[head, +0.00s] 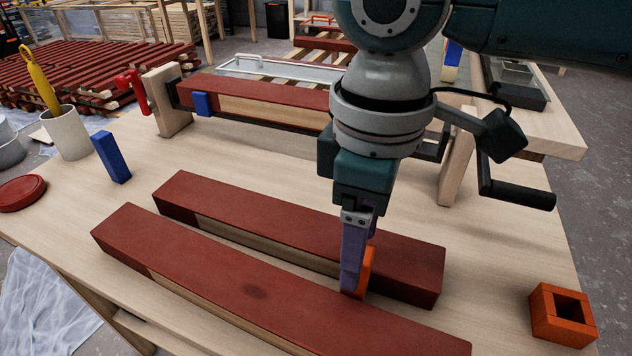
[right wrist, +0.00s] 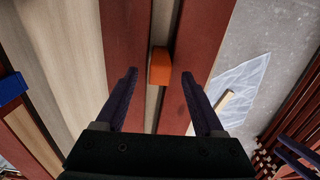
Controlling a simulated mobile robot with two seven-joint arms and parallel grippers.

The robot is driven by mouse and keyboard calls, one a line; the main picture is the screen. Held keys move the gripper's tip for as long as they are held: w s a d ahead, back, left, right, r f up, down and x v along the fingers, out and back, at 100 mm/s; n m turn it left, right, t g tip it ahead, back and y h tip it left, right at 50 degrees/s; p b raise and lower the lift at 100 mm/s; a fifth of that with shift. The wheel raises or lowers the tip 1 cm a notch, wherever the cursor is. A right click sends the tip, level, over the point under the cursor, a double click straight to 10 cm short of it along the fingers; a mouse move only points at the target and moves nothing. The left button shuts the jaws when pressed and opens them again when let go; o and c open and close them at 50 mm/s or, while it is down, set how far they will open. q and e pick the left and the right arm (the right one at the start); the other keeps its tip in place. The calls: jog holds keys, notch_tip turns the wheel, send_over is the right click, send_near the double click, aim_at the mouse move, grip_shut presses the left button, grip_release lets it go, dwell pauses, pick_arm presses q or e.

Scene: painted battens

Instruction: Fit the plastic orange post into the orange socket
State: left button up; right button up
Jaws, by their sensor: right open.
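The orange post (head: 369,262) is a small block, partly hidden behind my right gripper's fingers in the head view. In the right wrist view the post (right wrist: 160,66) lies at the gap between the two dark red battens. My right gripper (head: 357,275) points down over the battens; in its wrist view the gripper (right wrist: 160,76) is open, a finger to each side of the post. I cannot tell whether they touch it. The orange socket (head: 556,331), a square block with a dark opening, stands at the table's right edge. Dark prongs at the wrist view's lower right may be my left gripper.
A front batten (head: 240,290) and a rear batten (head: 300,225) lie on the bench. A clamped batten (head: 270,92) with a blue block stands behind. A blue block (head: 111,157), a cup (head: 67,133) and a red lid (head: 22,193) are at left.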

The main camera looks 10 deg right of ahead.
aim_at(359, 294)
notch_tip(359, 294, down, 2)
jog(key=shift+f, duration=0.15)
grip_shut()
dwell(0.5)
